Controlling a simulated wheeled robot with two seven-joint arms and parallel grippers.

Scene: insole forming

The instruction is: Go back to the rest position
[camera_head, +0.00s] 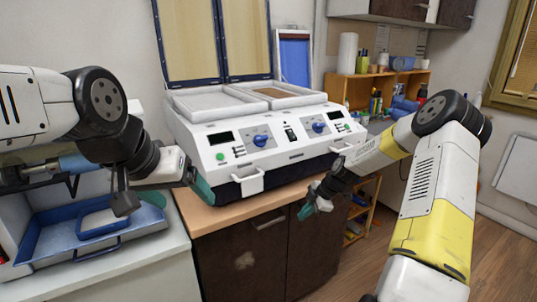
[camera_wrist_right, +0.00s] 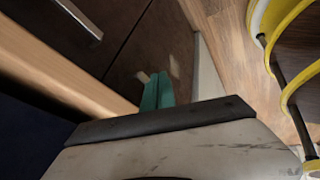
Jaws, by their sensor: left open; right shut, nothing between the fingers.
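My left gripper (camera_head: 199,187) shows at the front left corner of the white forming machine (camera_head: 260,150); little of its fingers is visible, and it is open. My right gripper (camera_head: 308,208) hangs in front of the wooden cabinet, to the right of the machine's front handle. Its teal fingers are shut with nothing between them. In the right wrist view the same fingertips (camera_wrist_right: 157,92) are close together in front of the dark cabinet doors.
The machine's two lids (camera_head: 190,40) stand open above its two bays. A blue tray (camera_head: 50,245) sits on the left counter under my left arm. A wooden shelf unit (camera_head: 385,88) with bottles stands behind my right arm. The floor (camera_head: 500,250) at right is clear.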

